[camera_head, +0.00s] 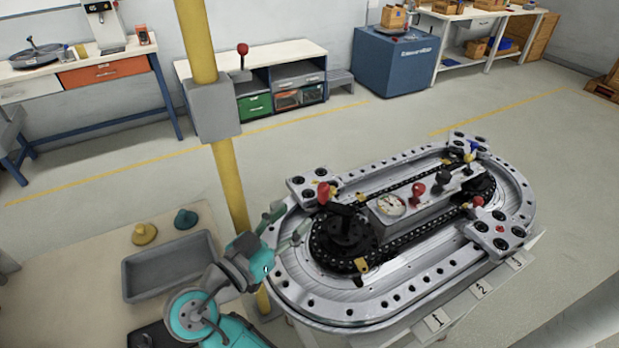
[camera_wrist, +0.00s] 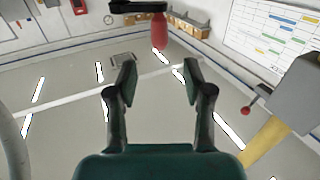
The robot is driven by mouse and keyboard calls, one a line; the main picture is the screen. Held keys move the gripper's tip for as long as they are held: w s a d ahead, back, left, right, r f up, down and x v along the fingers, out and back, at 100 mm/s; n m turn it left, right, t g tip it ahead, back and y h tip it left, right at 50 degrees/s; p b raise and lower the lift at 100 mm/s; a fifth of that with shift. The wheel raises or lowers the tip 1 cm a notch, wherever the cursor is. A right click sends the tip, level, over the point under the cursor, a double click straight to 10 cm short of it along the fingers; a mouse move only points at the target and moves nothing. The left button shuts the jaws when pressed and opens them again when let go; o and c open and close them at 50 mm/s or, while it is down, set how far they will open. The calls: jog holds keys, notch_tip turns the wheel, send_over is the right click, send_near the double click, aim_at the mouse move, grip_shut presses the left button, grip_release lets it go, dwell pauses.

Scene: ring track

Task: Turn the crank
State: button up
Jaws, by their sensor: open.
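The crank sits on the black left wheel hub (camera_head: 347,232) of the oval metal ring track (camera_head: 300,283). Its red handle (camera_head: 323,193) is at the hub's upper left in the head view. In the wrist view the red handle (camera_wrist: 159,31) hangs from a black crank arm (camera_wrist: 137,7) at the top, beyond the fingertips and roughly centred between them. My gripper (camera_head: 288,223) is at the track's left edge, to the lower left of the handle. In the wrist view my gripper (camera_wrist: 160,78) is open, with nothing between its fingers.
A yellow post (camera_head: 232,180) with a grey box (camera_head: 212,108) and a red-knobbed lever (camera_head: 242,49) stands close behind my arm. A gauge (camera_head: 391,205) and several knobs sit mid-track. A grey tray (camera_head: 170,267) lies on the bench at left. Open floor lies behind the track.

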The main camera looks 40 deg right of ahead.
aim_at(320, 193)
jog(key=x, duration=1)
jog(key=shift+w+d, duration=0.1)
jog(key=shift+d, duration=0.25)
grip_shut()
